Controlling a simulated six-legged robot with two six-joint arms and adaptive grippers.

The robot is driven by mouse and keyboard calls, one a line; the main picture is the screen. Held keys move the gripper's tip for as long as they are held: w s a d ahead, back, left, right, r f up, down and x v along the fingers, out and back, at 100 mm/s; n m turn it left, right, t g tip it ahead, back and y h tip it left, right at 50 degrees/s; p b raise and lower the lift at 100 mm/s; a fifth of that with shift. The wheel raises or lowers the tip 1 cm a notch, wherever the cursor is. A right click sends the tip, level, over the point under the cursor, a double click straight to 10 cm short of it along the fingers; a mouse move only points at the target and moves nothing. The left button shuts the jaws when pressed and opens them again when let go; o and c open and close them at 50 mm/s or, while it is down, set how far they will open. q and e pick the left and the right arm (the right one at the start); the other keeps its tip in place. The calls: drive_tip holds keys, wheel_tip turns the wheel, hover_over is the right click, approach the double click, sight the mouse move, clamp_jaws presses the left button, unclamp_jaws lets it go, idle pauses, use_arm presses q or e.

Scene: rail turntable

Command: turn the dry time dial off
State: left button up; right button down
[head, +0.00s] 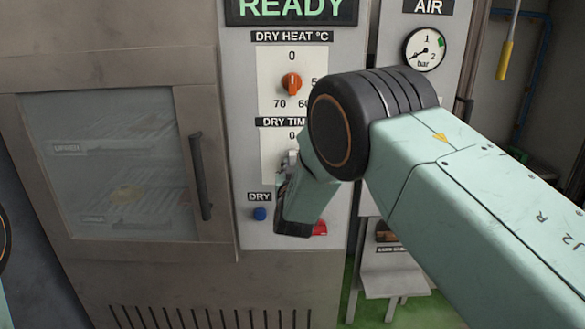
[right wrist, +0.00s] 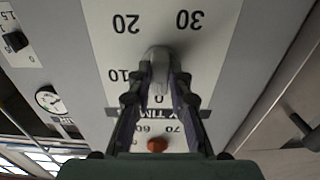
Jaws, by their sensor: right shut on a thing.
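The dry time dial (right wrist: 158,67) is a grey knob on a white scale plate, under the "DRY TIME" label. My right gripper (right wrist: 158,82) is shut on it, one finger on each side. In the right wrist view, upside down, the 0 lies just below the knob, with 10, 20 and 30 around it. I cannot tell exactly which mark the knob points to. In the head view my right gripper (head: 288,172) and wrist hide most of the dial. My left gripper is not in view.
The orange dry heat dial (head: 291,83) sits right above. A blue button (head: 260,214) and a partly hidden red part (head: 320,228) are below. A cabinet door with a dark handle (head: 200,177) is to the left, an air gauge (head: 424,49) to the right.

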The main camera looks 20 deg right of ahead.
idle(0.3)
drive_tip(key=c, duration=1.2)
unclamp_jaws()
drive_tip(key=shift+s, duration=0.1)
drive_tip(key=v, duration=0.7)
drive_tip(key=shift+s, duration=0.15)
